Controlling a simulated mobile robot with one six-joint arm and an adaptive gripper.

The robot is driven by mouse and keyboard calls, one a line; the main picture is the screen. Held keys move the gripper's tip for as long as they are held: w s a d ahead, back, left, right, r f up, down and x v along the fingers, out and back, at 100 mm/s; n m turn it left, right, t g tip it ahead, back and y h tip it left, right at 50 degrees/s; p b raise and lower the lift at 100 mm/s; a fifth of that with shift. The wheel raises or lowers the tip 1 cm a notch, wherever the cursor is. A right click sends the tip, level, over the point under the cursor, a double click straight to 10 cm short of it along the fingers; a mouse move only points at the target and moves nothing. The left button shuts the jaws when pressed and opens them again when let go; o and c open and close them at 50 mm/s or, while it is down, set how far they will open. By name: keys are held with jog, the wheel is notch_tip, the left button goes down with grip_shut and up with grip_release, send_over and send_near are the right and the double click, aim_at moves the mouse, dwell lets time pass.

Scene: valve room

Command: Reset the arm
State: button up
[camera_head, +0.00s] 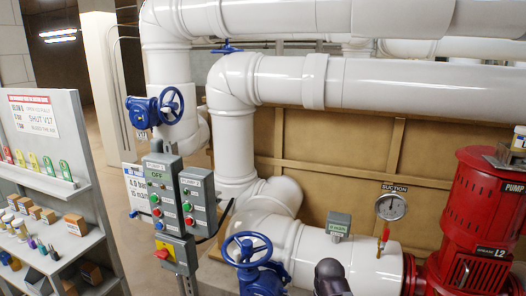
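A dark rounded part at the bottom edge, right of centre, looks like a link of my arm. Only its upper end shows, in front of the white pipe. My gripper's fingers do not show in this view, so I cannot see whether they hold anything.
A blue valve wheel (249,250) stands left of the arm part, and a red pump (478,220) stands at right. Grey control boxes (162,187), a pressure gauge (391,207) and white pipes (400,88) lie beyond. A stocked shelf (40,178) stands at left.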

jog(key=shift+c, duration=0.2)
dwell(0.5)
jog(key=c, duration=0.5)
